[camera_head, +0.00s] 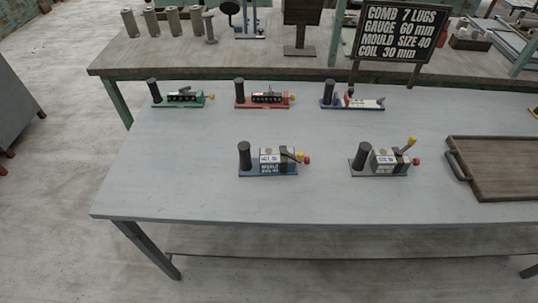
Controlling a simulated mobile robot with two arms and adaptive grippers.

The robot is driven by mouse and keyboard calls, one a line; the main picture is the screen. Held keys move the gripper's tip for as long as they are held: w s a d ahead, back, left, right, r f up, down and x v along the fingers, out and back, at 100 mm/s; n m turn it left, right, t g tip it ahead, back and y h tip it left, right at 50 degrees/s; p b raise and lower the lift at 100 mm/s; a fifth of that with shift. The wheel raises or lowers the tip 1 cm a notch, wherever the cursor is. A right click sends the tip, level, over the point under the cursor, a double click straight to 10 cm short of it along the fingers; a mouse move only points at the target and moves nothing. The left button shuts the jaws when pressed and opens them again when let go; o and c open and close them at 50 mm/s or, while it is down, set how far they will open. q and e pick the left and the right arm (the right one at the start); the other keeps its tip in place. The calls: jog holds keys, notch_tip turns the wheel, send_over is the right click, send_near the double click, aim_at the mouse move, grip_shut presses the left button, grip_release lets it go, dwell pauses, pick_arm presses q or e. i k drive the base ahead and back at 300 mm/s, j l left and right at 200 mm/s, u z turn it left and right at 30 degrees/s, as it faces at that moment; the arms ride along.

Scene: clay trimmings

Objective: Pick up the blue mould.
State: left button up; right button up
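A mould device on a blue base (268,174) stands in the front row of the grey table, left of centre. It has a dark upright cylinder at its left, a white labelled block that appears to read "MOULD SIZE 40", and a red knob at its right end. A similar device on a grey base (379,173) stands to its right, with a yellow lever and a red knob. Another device with a blue base (352,104) stands in the back row and carries a pale strip. Neither of my grippers is in view.
A green-based device (181,100) and a red-based device (264,101) stand in the back row. A brown wooden tray (500,170) lies at the right. A black sign (397,33) reads "COMB 7 LUGS, GAUGE 60 mm, MOULD SIZE 40, COIL 30 mm". The table's front left is clear.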

aim_at(270, 163)
jog(key=k+l+u, duration=0.25)
jog(key=k+l, duration=0.35)
jog(key=l, duration=0.25)
jog(key=k+l+u, duration=0.25)
jog(key=k+l, duration=0.45)
